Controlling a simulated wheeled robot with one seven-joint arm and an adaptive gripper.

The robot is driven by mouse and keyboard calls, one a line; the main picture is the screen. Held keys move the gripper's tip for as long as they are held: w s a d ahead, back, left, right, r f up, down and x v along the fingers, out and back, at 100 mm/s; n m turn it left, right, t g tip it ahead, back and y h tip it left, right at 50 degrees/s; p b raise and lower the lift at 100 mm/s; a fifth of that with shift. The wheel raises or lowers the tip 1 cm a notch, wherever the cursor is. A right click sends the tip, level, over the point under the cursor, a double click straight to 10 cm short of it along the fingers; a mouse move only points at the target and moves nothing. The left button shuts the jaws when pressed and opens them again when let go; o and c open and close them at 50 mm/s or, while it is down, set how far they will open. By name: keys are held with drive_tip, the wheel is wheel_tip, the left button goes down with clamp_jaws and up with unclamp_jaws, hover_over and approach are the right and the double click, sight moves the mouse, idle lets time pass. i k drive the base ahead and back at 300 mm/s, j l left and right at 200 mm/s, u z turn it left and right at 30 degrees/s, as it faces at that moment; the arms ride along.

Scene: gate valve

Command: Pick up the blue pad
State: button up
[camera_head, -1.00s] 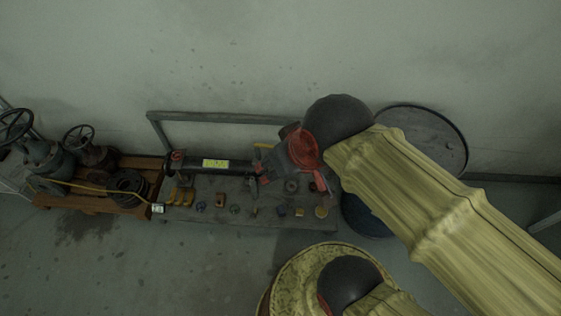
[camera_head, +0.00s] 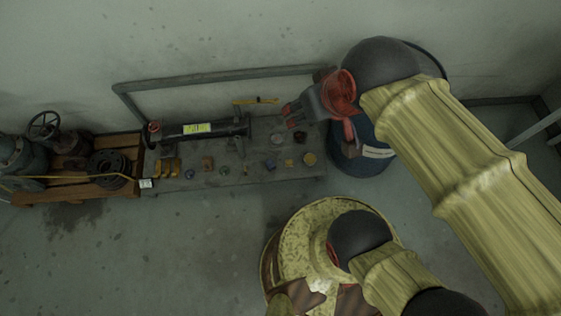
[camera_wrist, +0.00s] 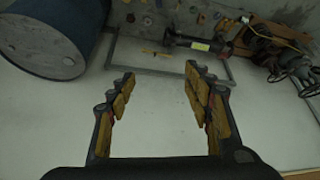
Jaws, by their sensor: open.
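Small pads and parts lie in rows on the grey bench (camera_head: 240,183). A small dark-blue piece (camera_head: 190,174) is near the left end of its front row. Another bluish piece (camera_head: 270,164) lies farther right; I cannot tell for sure which is the blue pad. My gripper (camera_head: 293,112) is above the right end of the bench, open and empty. In the wrist view my gripper (camera_wrist: 160,74) has its two padded fingers spread, with bare wall between them. The small parts show only at the top edge there, too small to identify.
A black cylinder with a yellow label (camera_head: 200,130) lies along the back of the bench, before a grey rail (camera_head: 220,77). A blue drum (camera_head: 365,160) stands at the right. A pallet (camera_head: 100,185) with valves is at the left.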

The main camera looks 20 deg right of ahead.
sight(269, 163)
drive_tip(key=i+l+u, duration=0.15)
drive_tip(key=l, duration=0.3)
drive_tip(key=i+l+u, duration=0.15)
drive_tip(key=l, duration=0.35)
drive_tip(key=l+u, duration=0.1)
drive_tip(key=l, duration=0.4)
drive_tip(key=i+u, duration=0.1)
drive_tip(key=u, duration=1.35)
